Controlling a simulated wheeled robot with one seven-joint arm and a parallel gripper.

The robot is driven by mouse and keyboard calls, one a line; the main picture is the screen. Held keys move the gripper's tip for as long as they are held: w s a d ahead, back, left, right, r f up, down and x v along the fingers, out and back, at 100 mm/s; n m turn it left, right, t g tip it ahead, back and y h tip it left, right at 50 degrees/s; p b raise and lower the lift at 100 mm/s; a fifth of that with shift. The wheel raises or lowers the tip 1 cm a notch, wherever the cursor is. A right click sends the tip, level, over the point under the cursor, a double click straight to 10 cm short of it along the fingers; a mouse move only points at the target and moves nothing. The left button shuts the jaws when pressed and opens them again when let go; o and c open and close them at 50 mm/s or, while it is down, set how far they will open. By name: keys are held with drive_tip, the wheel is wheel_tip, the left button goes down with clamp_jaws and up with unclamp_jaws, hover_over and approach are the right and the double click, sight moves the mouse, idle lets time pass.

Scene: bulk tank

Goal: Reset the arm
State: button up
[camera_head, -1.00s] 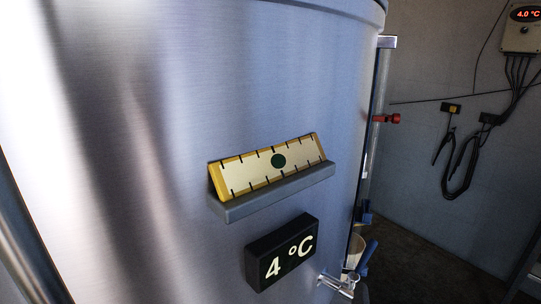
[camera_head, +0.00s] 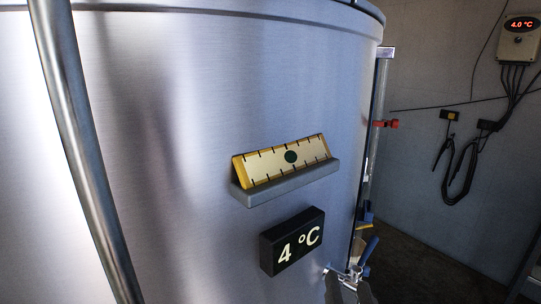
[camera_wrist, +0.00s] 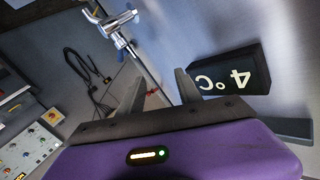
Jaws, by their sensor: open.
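My gripper (camera_wrist: 160,92) shows in the wrist view with its two grey fingers spread apart and nothing between them. A chrome tap (camera_wrist: 118,28) is beyond the fingers, apart from them. A black "4 °C" display (camera_wrist: 232,72) is to the right of the fingers and looks upside down there. In the head view, the display (camera_head: 292,241) is on the steel tank (camera_head: 200,110), and the tap (camera_head: 348,274) is low at the right. Grey shapes at the bottom edge below the tap may be my fingertips, but I cannot tell.
A yellow-edged gauge plate (camera_head: 283,160) leans on a grey ledge (camera_head: 286,183) above the display. A steel pipe (camera_head: 83,150) runs down the left. A red clip (camera_head: 388,124) is on the tube at the tank's right. Black cables (camera_head: 462,165) hang on the wall.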

drive_tip(key=s+d+f+n, duration=0.1)
drive_tip(key=s+f, duration=0.4)
drive_tip(key=s, duration=0.5)
drive_tip(key=s+d+f+n+g+y, duration=0.1)
drive_tip(key=s+d+f, duration=0.3)
drive_tip(key=s, duration=0.7)
drive_tip(key=s+d+f+n+g, duration=0.1)
drive_tip(key=s+d+f+n, duration=0.2)
drive_tip(key=s+f, duration=0.5)
drive_tip(key=shift+s, duration=1.25)
